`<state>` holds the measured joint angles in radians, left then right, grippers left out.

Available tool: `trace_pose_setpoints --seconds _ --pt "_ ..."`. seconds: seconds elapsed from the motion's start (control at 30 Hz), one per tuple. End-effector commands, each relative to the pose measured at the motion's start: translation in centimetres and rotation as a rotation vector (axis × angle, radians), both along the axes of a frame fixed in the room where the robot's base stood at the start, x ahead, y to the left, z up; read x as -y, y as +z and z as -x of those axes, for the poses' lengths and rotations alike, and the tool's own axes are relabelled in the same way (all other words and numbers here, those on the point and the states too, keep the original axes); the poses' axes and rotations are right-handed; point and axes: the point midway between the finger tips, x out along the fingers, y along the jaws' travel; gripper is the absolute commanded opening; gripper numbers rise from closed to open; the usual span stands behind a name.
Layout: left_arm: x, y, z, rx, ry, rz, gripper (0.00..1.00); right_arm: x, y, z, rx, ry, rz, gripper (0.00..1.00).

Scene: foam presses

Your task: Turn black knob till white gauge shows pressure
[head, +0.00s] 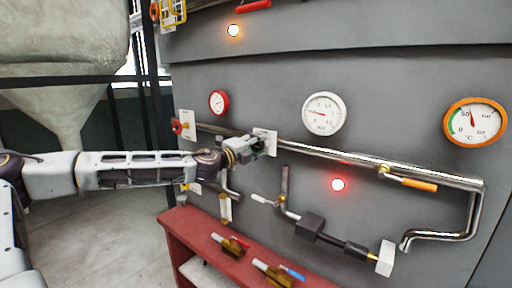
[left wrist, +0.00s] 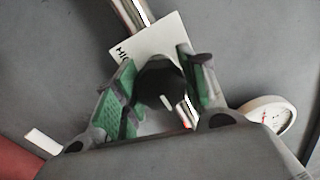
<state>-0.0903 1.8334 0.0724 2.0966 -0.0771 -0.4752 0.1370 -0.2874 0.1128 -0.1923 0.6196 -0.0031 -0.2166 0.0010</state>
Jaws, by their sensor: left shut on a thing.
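The black knob (left wrist: 160,84) shows in the left wrist view between the two green-padded fingers of my left gripper (left wrist: 158,98). The gripper is shut on the knob, in front of a white label plate (left wrist: 146,45). In the head view my left gripper (head: 262,144) is at the pipe on the grey panel and mostly hides the knob. The white gauge (head: 323,114) hangs to the right of the gripper; its red needle points left. Its edge also shows in the left wrist view (left wrist: 268,113). My right gripper is not in view.
A red-rimmed gauge (head: 219,102) and an orange-rimmed gauge (head: 475,122) flank the white one. A red knob (head: 177,126) is at the left. A red lamp (head: 338,184) glows below. A red shelf (head: 207,250) with loose valves stands low in front.

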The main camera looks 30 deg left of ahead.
Motion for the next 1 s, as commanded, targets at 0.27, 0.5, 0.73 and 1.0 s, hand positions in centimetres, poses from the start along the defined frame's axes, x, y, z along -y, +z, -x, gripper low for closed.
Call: trace_pose_setpoints --seconds 0.27,0.5,0.73,1.0 --pt "0.07 -0.1 0.02 0.009 -0.002 -0.141 0.17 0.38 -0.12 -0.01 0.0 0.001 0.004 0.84" --pt "0.08 -0.11 0.02 0.012 -0.002 -0.18 0.17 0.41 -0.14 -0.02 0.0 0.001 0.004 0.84" --pt "0.09 -0.12 0.02 0.012 -0.003 -0.181 0.17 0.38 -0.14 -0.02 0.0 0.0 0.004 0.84" --pt "0.06 -0.08 0.02 0.012 -0.002 -0.18 0.63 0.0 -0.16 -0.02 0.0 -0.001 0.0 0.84"
